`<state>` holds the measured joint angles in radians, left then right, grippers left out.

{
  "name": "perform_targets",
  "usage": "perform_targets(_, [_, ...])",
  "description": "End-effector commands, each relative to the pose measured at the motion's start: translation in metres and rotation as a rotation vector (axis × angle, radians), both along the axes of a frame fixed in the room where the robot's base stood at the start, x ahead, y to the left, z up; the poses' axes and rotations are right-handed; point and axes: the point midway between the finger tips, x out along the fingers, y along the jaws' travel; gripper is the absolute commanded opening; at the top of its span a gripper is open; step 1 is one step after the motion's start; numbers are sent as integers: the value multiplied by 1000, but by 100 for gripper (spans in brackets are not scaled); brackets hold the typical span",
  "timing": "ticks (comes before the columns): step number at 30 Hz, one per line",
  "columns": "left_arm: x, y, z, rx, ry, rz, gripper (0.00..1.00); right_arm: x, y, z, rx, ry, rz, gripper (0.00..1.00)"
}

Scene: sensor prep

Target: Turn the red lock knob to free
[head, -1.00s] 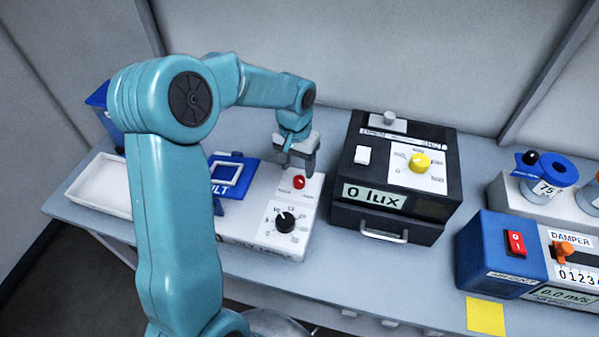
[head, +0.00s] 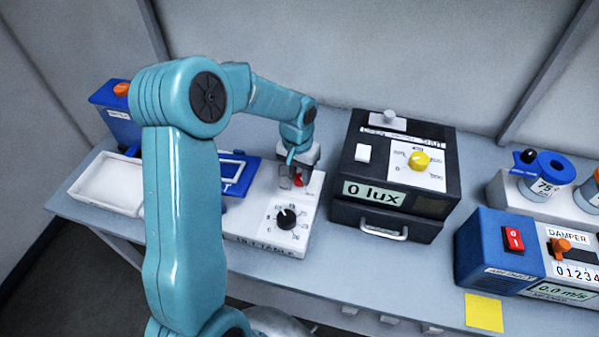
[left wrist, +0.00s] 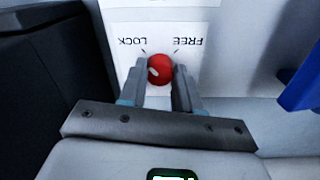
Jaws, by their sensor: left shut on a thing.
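The red lock knob (head: 299,181) sits on the white turntable unit (head: 262,241), behind its black dial (head: 286,218). My left gripper (head: 291,179) is down at the knob. In the left wrist view the red knob (left wrist: 160,69) is between the two fingers of my left gripper (left wrist: 161,78), which are shut on it. The words LOCK and FREE show upside down on the white plate (left wrist: 190,22), on either side of the knob. The knob's pointer direction is hard to tell. My right gripper is not in view.
A black box reading 0 lux (head: 343,222) with a yellow knob (head: 419,161) stands close on the right. A blue frame (head: 246,165) and a white tray (head: 78,188) are on the left. A blue damper unit (head: 489,262) is far right.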

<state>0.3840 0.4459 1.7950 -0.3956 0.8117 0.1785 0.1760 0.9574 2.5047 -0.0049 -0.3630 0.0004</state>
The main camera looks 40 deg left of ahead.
Motion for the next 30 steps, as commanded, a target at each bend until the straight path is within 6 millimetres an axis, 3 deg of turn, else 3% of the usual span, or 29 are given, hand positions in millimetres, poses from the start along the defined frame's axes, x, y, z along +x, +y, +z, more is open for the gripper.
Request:
perform_targets(11, [2,0,-1,0,-5,-171,2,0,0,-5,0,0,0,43])
perform_targets(30, [4,-2,-1,2,-8,-772,2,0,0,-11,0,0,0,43])
